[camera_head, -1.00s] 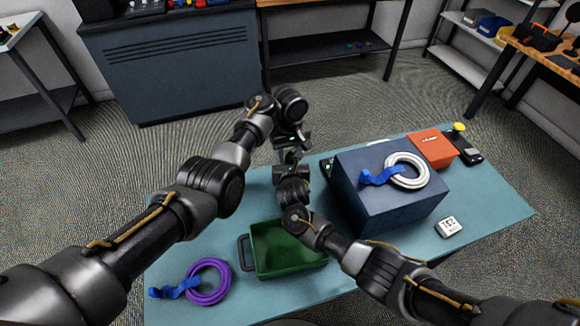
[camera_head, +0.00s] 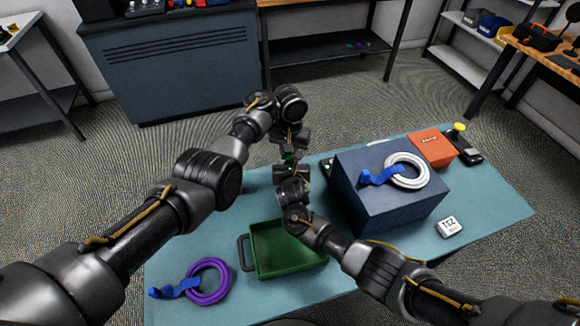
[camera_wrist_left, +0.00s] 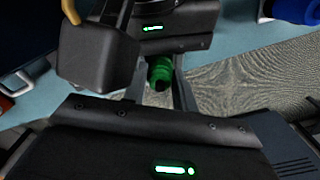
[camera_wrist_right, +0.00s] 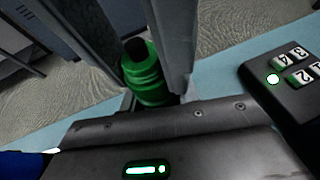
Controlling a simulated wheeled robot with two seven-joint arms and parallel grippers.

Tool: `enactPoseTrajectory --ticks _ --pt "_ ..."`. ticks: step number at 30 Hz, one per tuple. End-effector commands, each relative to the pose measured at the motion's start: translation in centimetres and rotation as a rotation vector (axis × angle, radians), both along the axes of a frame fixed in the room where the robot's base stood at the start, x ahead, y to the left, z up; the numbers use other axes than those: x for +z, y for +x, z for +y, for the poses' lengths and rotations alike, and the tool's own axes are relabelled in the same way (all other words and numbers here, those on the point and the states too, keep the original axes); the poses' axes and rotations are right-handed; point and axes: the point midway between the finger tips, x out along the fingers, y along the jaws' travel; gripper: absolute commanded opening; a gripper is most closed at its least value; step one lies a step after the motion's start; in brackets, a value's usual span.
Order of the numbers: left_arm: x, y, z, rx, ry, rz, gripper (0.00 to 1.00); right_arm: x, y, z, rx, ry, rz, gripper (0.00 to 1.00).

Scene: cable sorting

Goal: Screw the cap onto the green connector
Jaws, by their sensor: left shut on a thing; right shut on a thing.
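The green connector (camera_wrist_right: 148,78) is a ribbed green cylinder between the fingers of my right gripper (camera_wrist_right: 140,60), which is shut on it. A dark piece (camera_wrist_right: 136,47) sits at its far end. In the left wrist view the green part (camera_wrist_left: 160,70) shows between the fingers of my left gripper (camera_wrist_left: 160,88), its lower end dark. The left gripper is shut on a small part at that end, likely the cap, mostly hidden. In the head view the two grippers face each other, left (camera_head: 290,148) above right (camera_head: 290,164). I cannot tell how far the parts are engaged.
A dark blue box (camera_head: 385,215) stands right of the grippers with a white cable coil (camera_head: 407,170) on top. A green tray (camera_head: 275,274) lies in front. A purple coil (camera_head: 208,281) is at front left. A numbered black device (camera_wrist_right: 285,85) is beside the right gripper.

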Motion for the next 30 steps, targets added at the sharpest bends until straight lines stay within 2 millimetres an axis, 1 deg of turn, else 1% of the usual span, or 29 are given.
enactPoseTrajectory --ticks 1,6,14,17,21,24,27,30 --pt "0.0 0.0 0.1 0.002 0.001 -0.001 0.29 0.0 0.0 0.0 -0.001 0.0 0.0 0.0" --pt "0.0 0.0 0.0 0.003 0.0 0.0 0.49 0.0 0.0 0.0 -0.001 0.0 0.0 0.0" --pt "0.1 0.0 0.0 0.003 0.0 0.0 0.49 0.0 0.0 0.0 -0.001 0.0 0.001 0.0" --pt "0.9 0.0 -0.1 0.002 -0.003 -0.001 0.49 0.0 0.0 0.0 -0.001 0.0 0.001 0.0" --pt "2.8 0.0 -0.1 0.003 -0.004 -0.002 0.49 0.0 0.0 0.0 -0.001 0.0 0.001 0.0" --pt "3.8 0.0 -0.1 0.003 -0.003 -0.001 0.49 0.0 0.0 0.0 -0.001 0.0 0.001 0.0" --pt "4.4 0.0 -0.1 0.003 -0.002 0.0 0.49 0.0 0.0 0.0 -0.001 0.0 0.001 0.0" --pt "4.5 0.0 0.0 0.003 0.0 0.0 0.49 0.0 0.0 0.0 -0.001 0.0 0.001 0.0"
